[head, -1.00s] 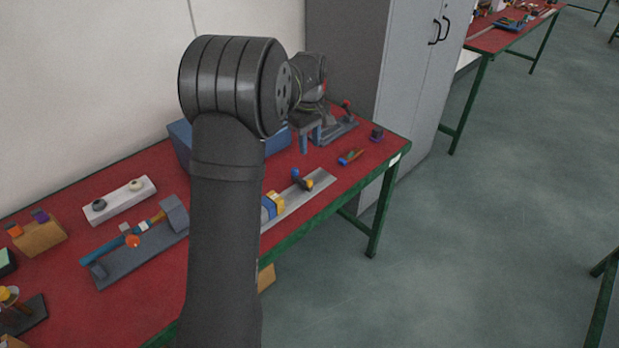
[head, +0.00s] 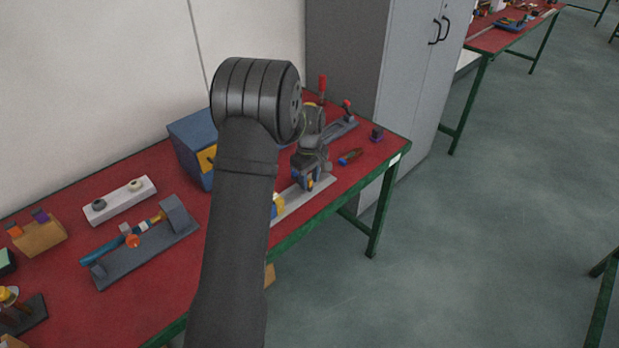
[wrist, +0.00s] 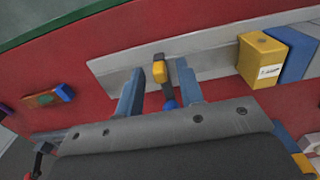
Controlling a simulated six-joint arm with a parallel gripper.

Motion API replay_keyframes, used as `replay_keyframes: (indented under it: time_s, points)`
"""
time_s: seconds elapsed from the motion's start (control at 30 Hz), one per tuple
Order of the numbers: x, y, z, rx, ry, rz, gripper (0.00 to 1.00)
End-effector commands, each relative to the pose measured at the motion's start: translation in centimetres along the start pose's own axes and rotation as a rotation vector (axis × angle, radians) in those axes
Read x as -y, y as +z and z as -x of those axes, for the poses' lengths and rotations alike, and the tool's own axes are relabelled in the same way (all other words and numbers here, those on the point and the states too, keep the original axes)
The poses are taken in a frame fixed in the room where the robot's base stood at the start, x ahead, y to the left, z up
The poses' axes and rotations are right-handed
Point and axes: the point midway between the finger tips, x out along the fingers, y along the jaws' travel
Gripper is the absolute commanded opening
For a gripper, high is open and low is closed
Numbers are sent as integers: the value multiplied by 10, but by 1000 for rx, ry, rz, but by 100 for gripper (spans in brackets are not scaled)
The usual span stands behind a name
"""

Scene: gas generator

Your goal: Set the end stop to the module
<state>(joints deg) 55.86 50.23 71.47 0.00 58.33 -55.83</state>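The end stop (wrist: 167,72) is a small dark piece with a yellow part and a blue knob, on the grey rail (wrist: 215,60) in the wrist view. The yellow module (wrist: 262,60) with a white label sits on the rail to its right, beside a blue module (wrist: 293,52). A stretch of bare rail separates end stop and yellow module. My gripper (wrist: 157,70) is open, its two blue fingers on either side of the end stop with gaps visible. In the head view my gripper (head: 309,180) is over the rail's right part and hides the end stop.
A blue box (head: 190,150) stands behind my arm. A grey fixture with a red-tipped lever (head: 345,112) and a small tool (head: 350,157) lie right of the rail. A white block (head: 120,200) and a dark fixture (head: 150,255) are at left. The green table edge runs close by.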

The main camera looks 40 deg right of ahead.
Motion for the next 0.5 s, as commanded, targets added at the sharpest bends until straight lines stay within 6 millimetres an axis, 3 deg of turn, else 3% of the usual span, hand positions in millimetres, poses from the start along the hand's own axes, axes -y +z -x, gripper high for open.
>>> replay_keyframes:
  time_s: [0.07,0.27,0.5]
  points:
    - [0,0,0,0,0,0,35]
    - [0,0,0,0,0,0,0]
    - [3,0,1,0,1,1,0]
